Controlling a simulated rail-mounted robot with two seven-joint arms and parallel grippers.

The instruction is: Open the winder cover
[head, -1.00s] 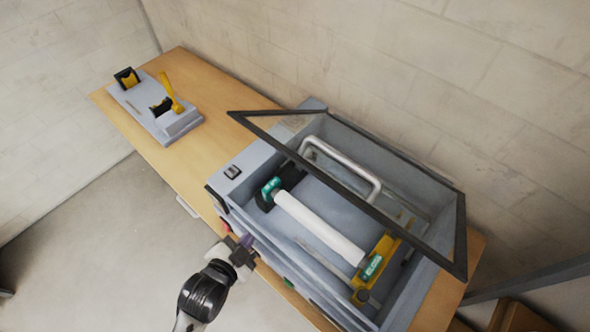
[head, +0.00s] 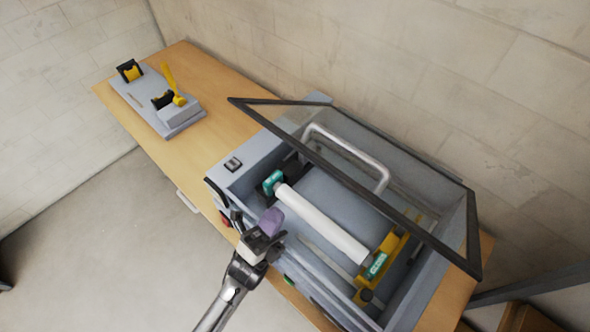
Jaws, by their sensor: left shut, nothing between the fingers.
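The winder cover (head: 345,183) is a clear pane in a dark frame on top of the grey laminator (head: 246,149). It stands tilted, with its front edge raised above the machine body. A silver bar handle (head: 351,150) shows behind the pane; I cannot tell whether it is fixed to the cover. Under the cover lie a white roll (head: 322,224) and teal and yellow holders (head: 377,264). My left gripper (head: 271,220) is shut and empty at the laminator's front side, below the cover's front edge and apart from it. My right gripper is out of view.
The laminator stands on a wooden bench (head: 215,115) against a block wall. A small grey device with yellow and black parts (head: 160,110) sits at the bench's far left. Bare bench lies between them. The floor in front is clear.

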